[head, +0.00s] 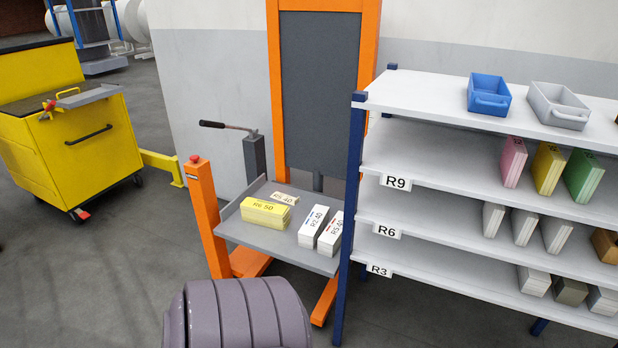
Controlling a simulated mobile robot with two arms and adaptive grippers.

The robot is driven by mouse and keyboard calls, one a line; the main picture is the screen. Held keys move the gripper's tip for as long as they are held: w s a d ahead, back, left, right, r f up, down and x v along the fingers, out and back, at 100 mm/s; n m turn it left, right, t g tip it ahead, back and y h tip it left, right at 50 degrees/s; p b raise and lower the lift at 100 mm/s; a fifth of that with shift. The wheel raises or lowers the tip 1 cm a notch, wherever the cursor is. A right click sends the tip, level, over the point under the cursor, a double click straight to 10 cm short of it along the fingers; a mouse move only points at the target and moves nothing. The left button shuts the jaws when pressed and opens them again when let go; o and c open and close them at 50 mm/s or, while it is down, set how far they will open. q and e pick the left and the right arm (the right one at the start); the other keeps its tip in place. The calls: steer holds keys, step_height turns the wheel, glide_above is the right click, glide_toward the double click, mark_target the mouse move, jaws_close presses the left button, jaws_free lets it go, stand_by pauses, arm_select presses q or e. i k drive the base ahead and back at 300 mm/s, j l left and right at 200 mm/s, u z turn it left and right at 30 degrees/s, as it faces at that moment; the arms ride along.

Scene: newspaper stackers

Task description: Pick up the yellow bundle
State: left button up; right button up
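A yellow bundle (265,213) marked "R6.50" lies flat on the grey tray (323,263) of an orange-framed lift stand, toward the tray's left side. A small cream bundle (285,198) lies just behind it. Two white bundles, one marked R2.40 (313,226) and one marked R5.40 (331,233), lie to its right. Another yellow bundle (548,168) stands on the upper middle shelf of the rack, between a pink bundle (513,162) and a green one (583,176). Neither of my grippers is in view.
The white shelf rack (430,103) with blue posts stands right of the tray, holding blue (488,94) and grey bins (558,105) and several bundles. An orange post (206,217) rises at the tray's left. A yellow cart (75,147) stands far left. Floor between is clear.

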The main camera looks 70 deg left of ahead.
mark_target(263, 212)
steer(key=u, duration=2.6)
